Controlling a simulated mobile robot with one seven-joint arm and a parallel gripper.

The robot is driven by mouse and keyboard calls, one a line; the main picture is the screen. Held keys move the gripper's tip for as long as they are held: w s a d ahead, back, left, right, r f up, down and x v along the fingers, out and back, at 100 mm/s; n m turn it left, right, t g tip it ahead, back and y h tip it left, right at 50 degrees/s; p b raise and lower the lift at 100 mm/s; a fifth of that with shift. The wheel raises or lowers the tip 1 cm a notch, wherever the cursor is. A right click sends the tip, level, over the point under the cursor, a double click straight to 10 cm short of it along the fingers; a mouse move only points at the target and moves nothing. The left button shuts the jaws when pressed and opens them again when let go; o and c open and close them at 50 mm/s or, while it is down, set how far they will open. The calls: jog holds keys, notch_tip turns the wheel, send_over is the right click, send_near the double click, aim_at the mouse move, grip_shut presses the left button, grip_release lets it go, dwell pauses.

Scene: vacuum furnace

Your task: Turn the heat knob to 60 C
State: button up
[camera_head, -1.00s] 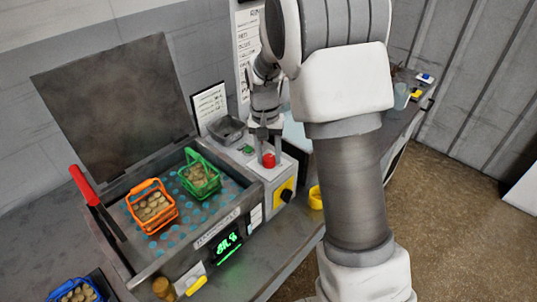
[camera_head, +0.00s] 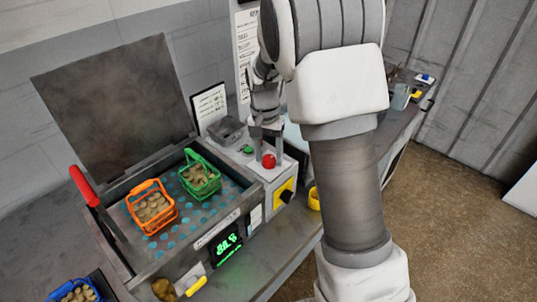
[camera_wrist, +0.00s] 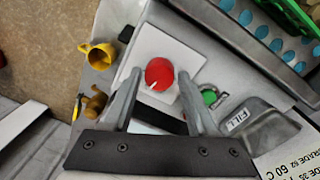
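The red round knob (camera_head: 269,160) sits on a white plate on top of the grey control box right of the bath. In the wrist view the red knob (camera_wrist: 159,72) shows a white pointer line toward the lower left. My gripper (camera_head: 267,143) is just above it, pointing down. In the wrist view my gripper (camera_wrist: 160,78) is open, with one finger on each side of the knob and gaps between. No temperature marks are readable around the knob. A green-lit display (camera_head: 226,246) is on the bath front; its digits are hard to read.
A green button (camera_wrist: 209,96) and a grey FILL tray (camera_wrist: 250,125) are beside the knob. A yellow plate with a black dial (camera_head: 286,192) is on the box front. Orange (camera_head: 151,207) and green (camera_head: 201,176) baskets stand in the open bath. A yellow cup (camera_head: 314,198) is right.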

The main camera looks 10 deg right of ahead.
aim_at(265, 157)
jog(key=shift+o, duration=1)
notch_tip(265, 157, up, 17)
jog(key=shift+w+a+r, duration=0.2)
jog(key=shift+w+a, duration=0.05)
jog(key=shift+a, duration=0.15)
